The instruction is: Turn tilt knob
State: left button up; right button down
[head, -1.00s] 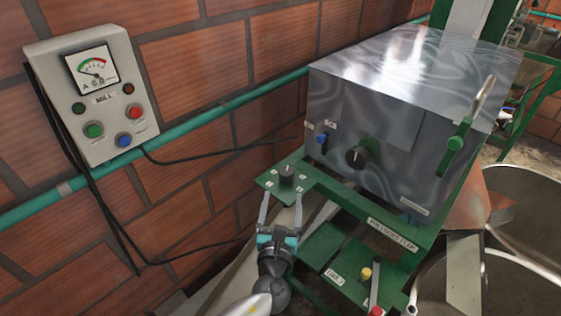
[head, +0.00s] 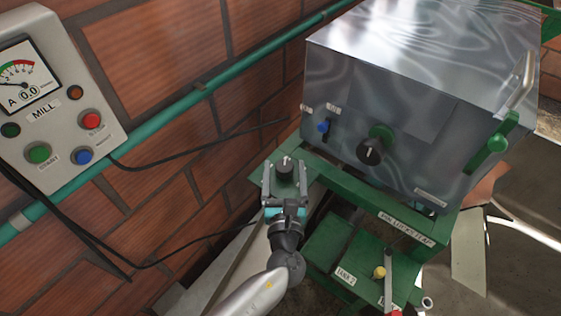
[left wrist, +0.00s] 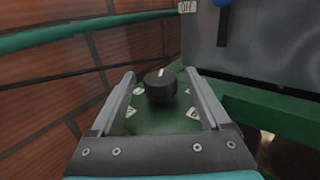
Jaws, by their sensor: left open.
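A small black knob (head: 286,165) with a white pointer mark stands on a green plate (head: 258,175) with small labels. In the left wrist view the knob (left wrist: 160,87) is upright with its mark pointing away and slightly right. My left gripper (head: 284,176) is open, with one finger on each side of the knob. The left wrist view shows gaps between the knob and both fingers (left wrist: 160,80). A second black knob (head: 371,152) is on the front of the metal box. The plate's labels are too small to read. My right gripper is not in view.
The metal box (head: 420,70) stands behind, with a blue switch (head: 323,127) and green lever (head: 498,142). A grey MILL control box (head: 55,120) and a teal pipe (head: 180,128) are on the brick wall at left. A TANK 2 panel (head: 325,247) is at lower right.

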pick_arm(q)
grip_shut()
dwell(0.7)
